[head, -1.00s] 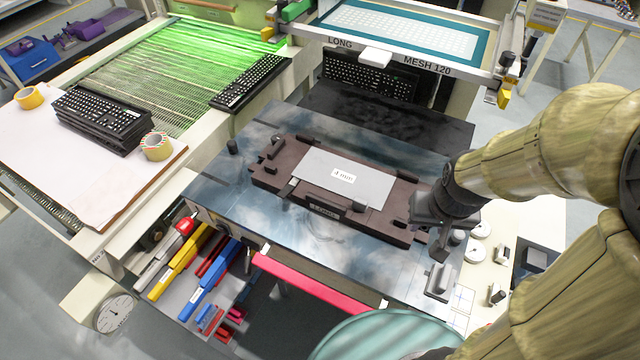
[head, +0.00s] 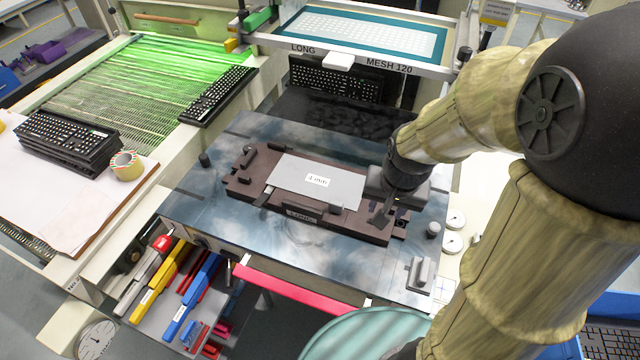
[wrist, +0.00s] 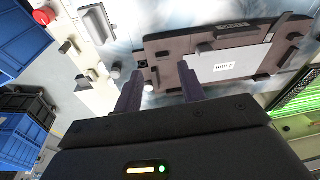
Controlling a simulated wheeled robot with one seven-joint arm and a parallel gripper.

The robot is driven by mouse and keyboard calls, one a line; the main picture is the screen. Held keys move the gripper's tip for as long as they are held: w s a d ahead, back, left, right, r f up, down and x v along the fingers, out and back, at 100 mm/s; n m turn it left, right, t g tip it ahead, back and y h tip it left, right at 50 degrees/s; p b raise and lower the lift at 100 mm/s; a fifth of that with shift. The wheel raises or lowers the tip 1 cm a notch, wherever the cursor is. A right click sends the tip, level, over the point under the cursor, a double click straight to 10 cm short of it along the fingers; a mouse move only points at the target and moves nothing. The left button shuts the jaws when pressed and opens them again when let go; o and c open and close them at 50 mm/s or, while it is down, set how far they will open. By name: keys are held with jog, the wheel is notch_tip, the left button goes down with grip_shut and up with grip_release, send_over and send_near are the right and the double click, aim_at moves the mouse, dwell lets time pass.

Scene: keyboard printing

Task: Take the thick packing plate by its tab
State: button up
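A flat grey plate (head: 318,183) with a small white label lies on the dark brown fixture (head: 240,184). The label's number is too small to read surely. A small dark block (head: 336,208) stands at the plate's front right edge; I cannot tell whether it is the tab. The plate also shows in the wrist view (wrist: 228,66), beyond my fingers. My gripper (head: 381,215) is over the fixture's right end, beside the plate. In the wrist view my gripper (wrist: 160,84) has two fingers apart with nothing visible held between them. The arm hides part of the fixture's right end.
The fixture sits on a bluish metal table (head: 200,215). A grey handled block (head: 421,274) and round white discs (head: 453,243) lie at the right. A printing screen (head: 360,35) is behind, and coloured tools (head: 195,285) lie in front. Keyboards (head: 68,143) are stacked at left.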

jog(key=w+a+m+g, duration=0.1)
jog(key=w+a+m, duration=0.3)
jog(key=w+m, duration=0.4)
jog(key=m+g, duration=0.1)
jog(key=m, duration=1)
send_over(334, 202)
jog(key=shift+d+r, duration=0.1)
jog(key=shift+r, duration=0.25)
notch_tip(334, 202, down, 12)
jog(key=shift+f+p, duration=0.1)
jog(key=shift+p, duration=0.6)
jog(key=shift+f, duration=0.15)
jog(key=shift+f+p, duration=0.9)
jog(key=shift+f, duration=1.55)
